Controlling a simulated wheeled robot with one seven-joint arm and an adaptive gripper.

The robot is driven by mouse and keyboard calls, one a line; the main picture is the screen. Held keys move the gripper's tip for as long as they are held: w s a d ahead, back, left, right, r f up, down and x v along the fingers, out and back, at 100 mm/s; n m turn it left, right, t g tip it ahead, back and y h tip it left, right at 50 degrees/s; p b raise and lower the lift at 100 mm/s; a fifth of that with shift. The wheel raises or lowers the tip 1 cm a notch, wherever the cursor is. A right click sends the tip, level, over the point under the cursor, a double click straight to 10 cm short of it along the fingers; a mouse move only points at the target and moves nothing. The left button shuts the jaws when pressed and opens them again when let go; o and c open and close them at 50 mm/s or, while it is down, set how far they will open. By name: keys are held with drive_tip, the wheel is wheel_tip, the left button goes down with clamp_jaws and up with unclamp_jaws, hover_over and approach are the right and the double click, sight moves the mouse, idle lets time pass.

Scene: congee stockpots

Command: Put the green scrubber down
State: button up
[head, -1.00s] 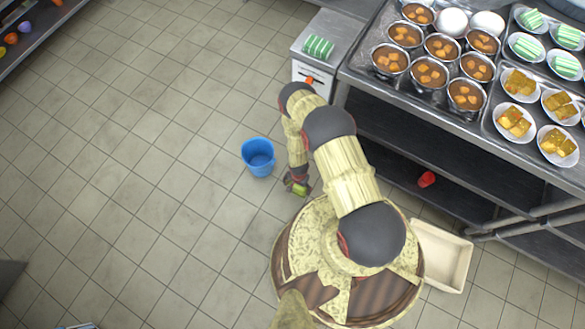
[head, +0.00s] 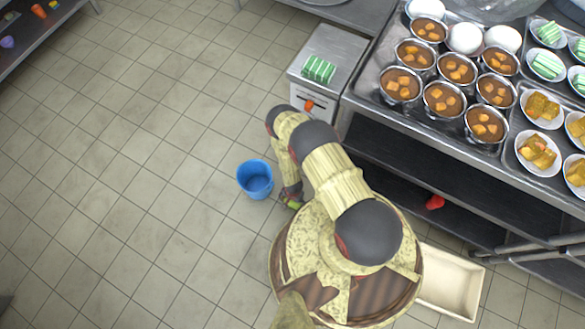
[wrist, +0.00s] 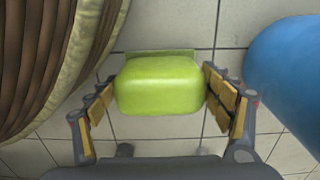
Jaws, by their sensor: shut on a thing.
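The green scrubber (wrist: 160,86) is a bright yellow-green rounded block in the middle of the wrist view. My gripper (wrist: 161,92) is shut on it, with one finger pressed to each side. Tiled floor shows beyond the scrubber; I cannot tell its exact height above the floor. In the head view my gripper (head: 291,198) hangs low beside my base, and only a small bit of green shows there, the rest hidden by my arm.
A blue bucket (head: 255,179) stands on the floor just left of my gripper. A cream tray (head: 452,282) lies right of my base. A steel counter (head: 400,122) with filled pots is at upper right. The floor (head: 130,190) to the left is clear.

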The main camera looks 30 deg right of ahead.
drive_tip(key=shift+w, duration=0.1)
drive_tip(key=shift+f, duration=0.15)
drive_tip(key=o, duration=1.1)
wheel_tip(320, 180, up, 12)
drive_tip(key=p, duration=0.5)
